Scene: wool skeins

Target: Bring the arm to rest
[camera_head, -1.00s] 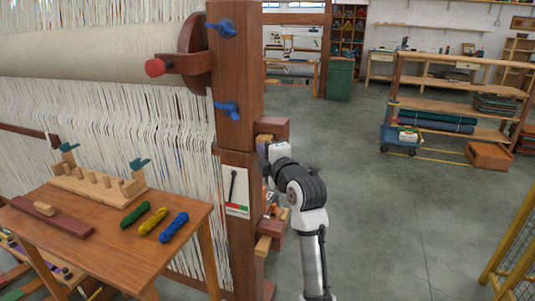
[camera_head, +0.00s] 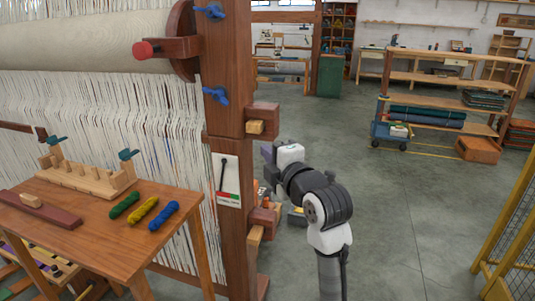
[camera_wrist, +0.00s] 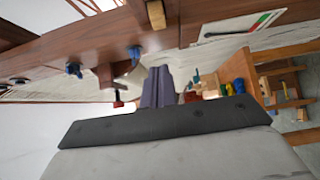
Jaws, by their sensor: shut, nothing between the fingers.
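My arm is raised and bent to the right of the loom's upright post (camera_head: 232,100) in the head view. My gripper (camera_head: 268,163) points toward the post, with floor showing behind the arm. In the wrist view, my gripper's grey fingers (camera_wrist: 158,88) are together with nothing between them. Green (camera_head: 125,205), yellow (camera_head: 143,211) and blue (camera_head: 163,216) wool skeins lie side by side on the wooden table (camera_head: 100,238), apart from my gripper. Parts of the skeins also show small in the wrist view.
Wooden blocks (camera_head: 263,118) jut from the post close to my gripper. A pegged wooden rack (camera_head: 90,180) stands on the table. Open floor (camera_head: 400,210) lies to the right, with a yellow mesh fence (camera_head: 508,225) at the right edge.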

